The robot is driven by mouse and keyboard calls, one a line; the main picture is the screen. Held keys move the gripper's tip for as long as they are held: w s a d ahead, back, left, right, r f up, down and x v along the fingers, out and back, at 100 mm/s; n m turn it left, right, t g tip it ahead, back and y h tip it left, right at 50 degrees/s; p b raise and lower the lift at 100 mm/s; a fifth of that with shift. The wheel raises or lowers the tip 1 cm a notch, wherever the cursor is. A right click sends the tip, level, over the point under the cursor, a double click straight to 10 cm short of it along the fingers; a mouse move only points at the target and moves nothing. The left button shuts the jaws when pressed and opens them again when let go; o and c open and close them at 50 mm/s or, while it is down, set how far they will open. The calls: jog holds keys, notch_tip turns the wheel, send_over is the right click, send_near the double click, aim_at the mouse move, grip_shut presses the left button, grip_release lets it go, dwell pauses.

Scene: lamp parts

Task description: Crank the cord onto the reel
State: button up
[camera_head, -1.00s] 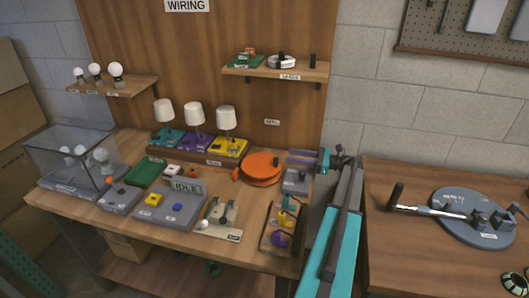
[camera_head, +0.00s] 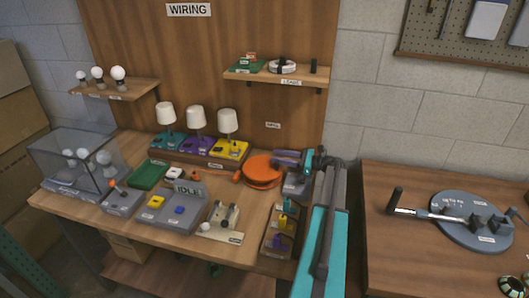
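The orange reel (camera_head: 259,172) lies flat near the back right of the left workbench. A short orange piece (camera_head: 236,177), perhaps the cord's end, shows at the reel's left side. My gripper (camera_head: 279,158) is over the right part of the reel, where its dark crank knob stands. The gripper hides the knob, and I cannot tell whether the fingers are closed on it or only around it.
Lamps on teal, purple and yellow bases (camera_head: 228,147) stand behind and left of the reel. A grey box (camera_head: 296,187) sits under my gripper. A wooden tray (camera_head: 279,240) with coloured parts lies in front. A grey panel marked IDLE (camera_head: 182,208) is front left.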

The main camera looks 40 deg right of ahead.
aim_at(265, 159)
jog(key=shift+p+x, duration=1.05)
jog(key=shift+x, duration=2.4)
grip_shut()
grip_release()
jog(key=shift+s, duration=0.15)
jog(key=b+v, duration=0.4)
jog(key=v, duration=0.9)
jog(key=shift+s+d+b, duration=0.25)
jog(key=shift+d+b, duration=0.05)
